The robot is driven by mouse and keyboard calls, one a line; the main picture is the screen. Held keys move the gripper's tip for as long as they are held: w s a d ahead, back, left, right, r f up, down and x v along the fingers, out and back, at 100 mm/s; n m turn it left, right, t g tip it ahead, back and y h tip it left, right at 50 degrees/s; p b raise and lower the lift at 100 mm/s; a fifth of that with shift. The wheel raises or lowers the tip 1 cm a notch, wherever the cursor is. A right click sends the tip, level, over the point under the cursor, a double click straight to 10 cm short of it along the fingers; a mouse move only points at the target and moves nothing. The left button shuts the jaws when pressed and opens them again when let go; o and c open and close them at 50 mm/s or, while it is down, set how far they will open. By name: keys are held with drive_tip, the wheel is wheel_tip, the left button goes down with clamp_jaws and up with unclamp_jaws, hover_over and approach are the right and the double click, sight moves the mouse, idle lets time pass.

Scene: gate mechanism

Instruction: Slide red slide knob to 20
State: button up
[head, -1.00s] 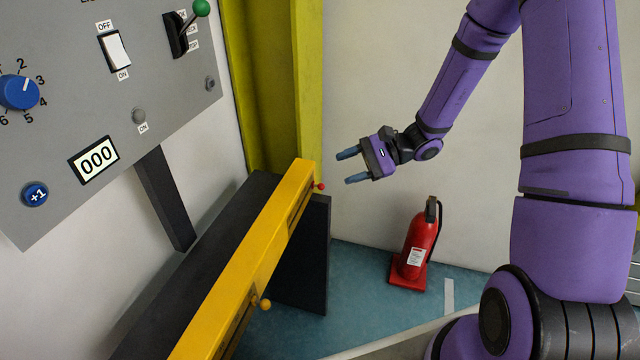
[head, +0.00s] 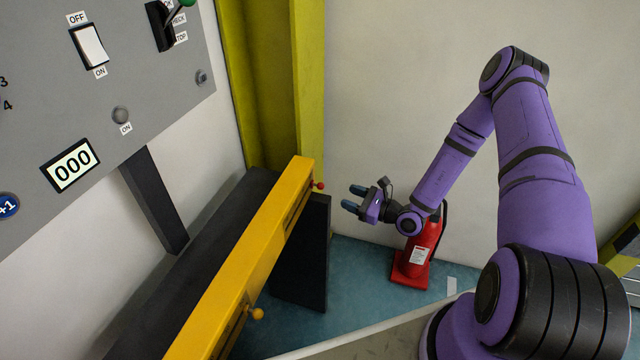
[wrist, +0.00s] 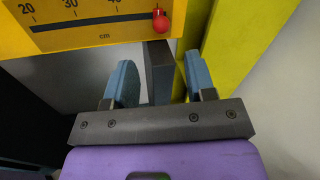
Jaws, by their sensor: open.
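The red slide knob (head: 319,185) sticks out from the far end of the yellow beam (head: 262,238). In the wrist view the red knob (wrist: 161,22) sits at the right end of a slot, right of the 40 mark, on a scale in cm that shows 20, 30 and 40 from left to right. The 20 mark (wrist: 27,9) is near the upper left corner. My gripper (head: 352,198) is open and empty, to the right of the knob and apart from it. In the wrist view its blue fingers (wrist: 162,82) are spread below the knob.
A yellow-orange knob (head: 256,313) sits nearer on the same beam. The grey panel (head: 150,95) with switches and a 000 display is at left. A yellow-green post (head: 308,90) stands behind the beam. A red fire extinguisher (head: 412,265) stands on the floor behind my forearm.

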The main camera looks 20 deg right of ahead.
sight(321, 186)
drive_tip(key=x, duration=1)
drive_tip(key=shift+w+a+f, duration=0.1)
drive_tip(key=shift+w+a, duration=0.1)
drive_tip(key=shift+w, duration=0.15)
clamp_jaws()
